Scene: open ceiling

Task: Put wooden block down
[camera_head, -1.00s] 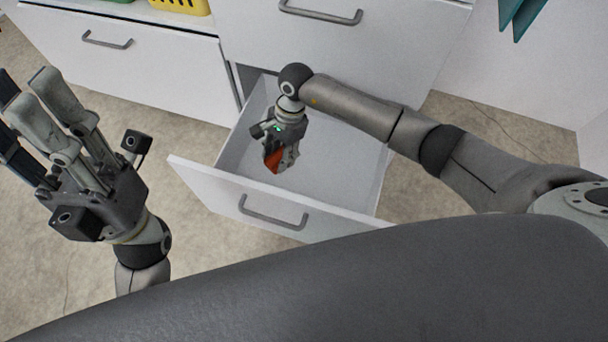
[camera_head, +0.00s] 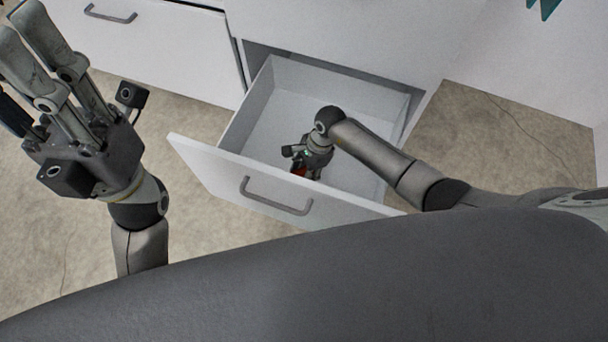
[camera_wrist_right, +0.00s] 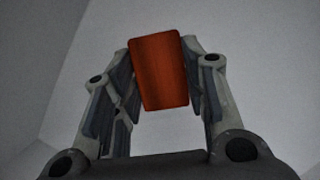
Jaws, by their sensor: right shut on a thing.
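The wooden block (camera_wrist_right: 159,72) is reddish orange and sits between the fingers of my right gripper in the right wrist view. In the head view only a small part of the block (camera_head: 299,171) shows. My right gripper (camera_head: 306,173) is shut on it, inside the open drawer (camera_head: 262,110) near its front panel. Whether the block touches the drawer floor cannot be told. My left gripper (camera_head: 35,45) is raised at the left, outside the drawer, with its fingers apart and nothing between them.
The drawer front with its grey handle (camera_head: 276,197) stands pulled out over the floor. A closed white drawer (camera_head: 160,45) is at the upper left. The drawer's back part looks empty. Bare floor (camera_head: 510,135) lies to the right.

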